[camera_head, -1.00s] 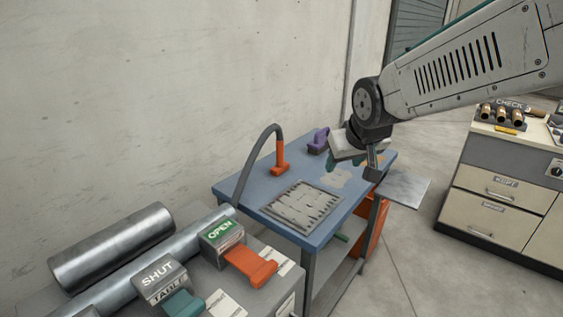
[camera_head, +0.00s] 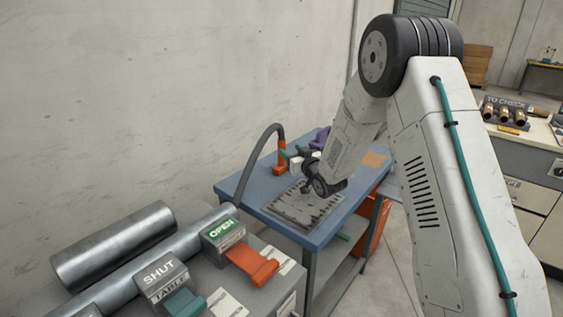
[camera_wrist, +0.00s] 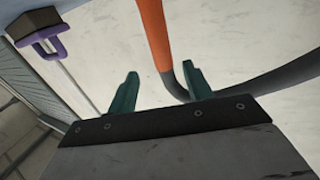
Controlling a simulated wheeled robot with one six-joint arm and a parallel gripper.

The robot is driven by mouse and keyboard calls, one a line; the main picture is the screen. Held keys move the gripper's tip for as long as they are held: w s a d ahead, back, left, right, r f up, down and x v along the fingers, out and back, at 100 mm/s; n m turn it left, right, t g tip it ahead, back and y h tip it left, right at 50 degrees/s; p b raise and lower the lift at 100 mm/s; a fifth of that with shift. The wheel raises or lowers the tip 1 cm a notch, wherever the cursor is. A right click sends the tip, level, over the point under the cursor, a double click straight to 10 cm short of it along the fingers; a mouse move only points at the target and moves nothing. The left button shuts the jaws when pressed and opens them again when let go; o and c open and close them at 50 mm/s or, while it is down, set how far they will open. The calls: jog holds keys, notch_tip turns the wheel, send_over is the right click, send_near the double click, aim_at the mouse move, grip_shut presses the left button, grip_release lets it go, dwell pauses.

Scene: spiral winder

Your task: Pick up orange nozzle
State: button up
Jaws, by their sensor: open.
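The orange nozzle (camera_head: 281,158) stands upright on the blue table near the wall, with a dark hose (camera_head: 246,170) arching from its top down to the left. My gripper (camera_head: 292,152) is open, its teal fingers just right of the nozzle in the head view. In the wrist view, the orange nozzle (camera_wrist: 154,33) crosses the upper middle and the hose (camera_wrist: 270,80) curves away to the right. The spread fingers of my gripper (camera_wrist: 161,70) point toward them. The nozzle shows between or just beyond the fingertips; I cannot tell whether they touch.
A purple-handled tool (camera_head: 320,138) stands behind my gripper; its purple handle (camera_wrist: 58,48) also shows in the wrist view. A scarred grey plate (camera_head: 290,210) lies on the blue table (camera_head: 235,187). The OPEN lever box (camera_head: 222,231) and SHUT lever box (camera_head: 160,278) are in front.

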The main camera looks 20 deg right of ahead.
aim_at(283, 144)
jog(key=x, duration=0.7)
jog(key=shift+a+r, duration=0.15)
jog(key=shift+a, duration=0.05)
grip_shut()
